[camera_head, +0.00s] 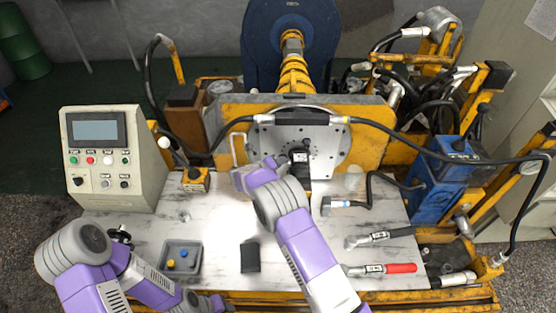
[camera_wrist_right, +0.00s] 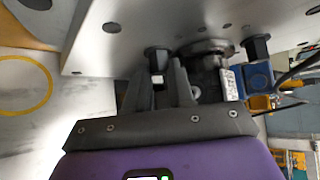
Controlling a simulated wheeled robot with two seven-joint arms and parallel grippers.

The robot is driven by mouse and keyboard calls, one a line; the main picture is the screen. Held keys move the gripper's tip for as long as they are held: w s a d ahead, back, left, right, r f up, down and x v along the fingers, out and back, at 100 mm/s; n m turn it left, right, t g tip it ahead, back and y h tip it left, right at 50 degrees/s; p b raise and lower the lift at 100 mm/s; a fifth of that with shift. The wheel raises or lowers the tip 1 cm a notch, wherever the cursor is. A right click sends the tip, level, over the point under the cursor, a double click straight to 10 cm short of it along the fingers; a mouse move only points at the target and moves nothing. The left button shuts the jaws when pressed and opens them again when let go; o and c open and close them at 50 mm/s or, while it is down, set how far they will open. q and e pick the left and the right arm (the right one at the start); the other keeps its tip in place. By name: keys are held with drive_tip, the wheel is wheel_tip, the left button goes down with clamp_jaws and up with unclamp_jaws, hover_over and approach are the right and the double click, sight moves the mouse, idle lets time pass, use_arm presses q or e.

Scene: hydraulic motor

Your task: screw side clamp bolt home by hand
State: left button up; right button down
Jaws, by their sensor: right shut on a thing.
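A grey metal plate (camera_head: 333,160) with several holes stands upright at the back of the bench. A dark motor (camera_head: 299,157) is fitted at its middle; it also shows in the wrist view (camera_wrist_right: 207,70). In the wrist view a black side clamp bolt (camera_wrist_right: 157,54) stands at the plate, left of the motor. My right gripper (camera_wrist_right: 160,72) is shut on this bolt, with a finger on each side. A second black bolt (camera_wrist_right: 257,46) sits right of the motor. In the head view my right wrist hides the held bolt. My left arm's end (camera_head: 207,302) is low at the front edge; its jaws are unclear.
A control box (camera_head: 115,160) stands at the left. A grey tray (camera_head: 182,262) with small blue and yellow parts and a black block (camera_head: 250,257) lie in front. Hoses, including a red-handled one (camera_head: 400,268), lie at the right. A blue unit (camera_head: 432,190) stands beyond them.

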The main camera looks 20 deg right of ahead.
use_arm(q)
drive_tip(key=shift+r, duration=0.55)
use_arm(e)
drive_tip(key=shift+d+m+y, duration=0.1)
drive_tip(key=shift+m+y, duration=0.2)
drive_tip(key=shift+y, duration=0.4)
drive_tip(key=c, duration=1)
unclamp_jaws()
drive_tip(key=shift+r, duration=0.1)
use_arm(q)
drive_tip(key=shift+f, duration=0.1)
use_arm(e)
drive_tip(key=shift+o, duration=0.2)
